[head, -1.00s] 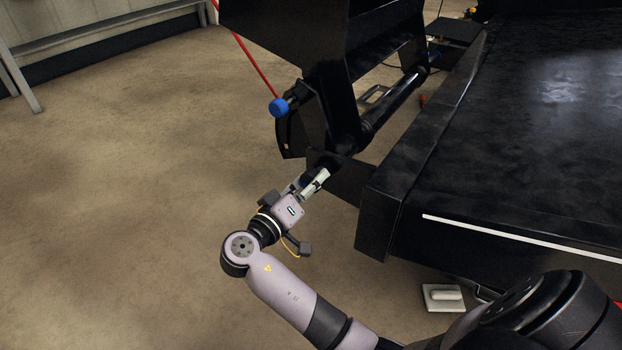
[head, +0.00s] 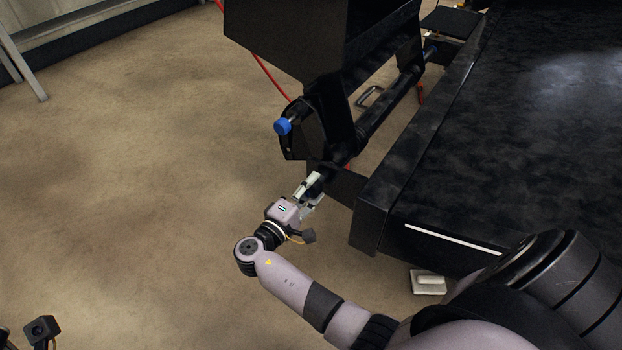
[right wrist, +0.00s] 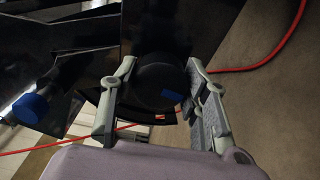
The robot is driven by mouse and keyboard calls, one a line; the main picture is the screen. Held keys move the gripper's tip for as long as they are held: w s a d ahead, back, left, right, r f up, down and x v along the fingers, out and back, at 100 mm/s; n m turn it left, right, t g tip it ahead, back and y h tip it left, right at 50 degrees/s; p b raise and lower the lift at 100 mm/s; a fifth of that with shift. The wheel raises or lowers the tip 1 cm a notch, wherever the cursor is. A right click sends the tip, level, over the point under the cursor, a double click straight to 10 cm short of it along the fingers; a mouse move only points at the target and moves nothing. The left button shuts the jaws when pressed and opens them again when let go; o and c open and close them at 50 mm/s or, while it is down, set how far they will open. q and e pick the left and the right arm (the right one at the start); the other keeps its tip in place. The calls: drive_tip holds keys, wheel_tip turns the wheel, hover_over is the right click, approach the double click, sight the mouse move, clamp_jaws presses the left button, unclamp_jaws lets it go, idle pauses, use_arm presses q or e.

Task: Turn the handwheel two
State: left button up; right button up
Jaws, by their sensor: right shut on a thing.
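The handwheel is a dark round knob (right wrist: 157,88) with a small blue mark, seen end-on in the right wrist view. It sits at the near end of a dark shaft under the black machine. My right gripper (head: 314,186) is at this knob, with one grey finger on each side of it, shut on it. In the head view the fingers mostly hide the knob. Of my left arm, only a small dark wrist part shows at the bottom left corner of the head view; its fingers are out of sight.
A blue knob (head: 283,127) sticks out just above and left of the right gripper. The black trailer bed (head: 480,170) fills the right side. A red hose (head: 262,65) runs down behind the black machine housing (head: 300,40). The brown floor at left is clear.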

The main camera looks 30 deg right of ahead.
drive_tip(key=shift+r+n, duration=0.2)
drive_tip(key=shift+n, duration=0.2)
drive_tip(key=shift+f+n+p, duration=0.15)
drive_tip(key=shift+n+p, duration=0.45)
drive_tip(key=shift+p, duration=0.2)
drive_tip(key=o, duration=1.1)
drive_tip(key=shift+f, duration=0.1)
drive_tip(key=shift+o, duration=0.2)
drive_tip(key=v, duration=0.7)
drive_tip(key=shift+a, duration=0.25)
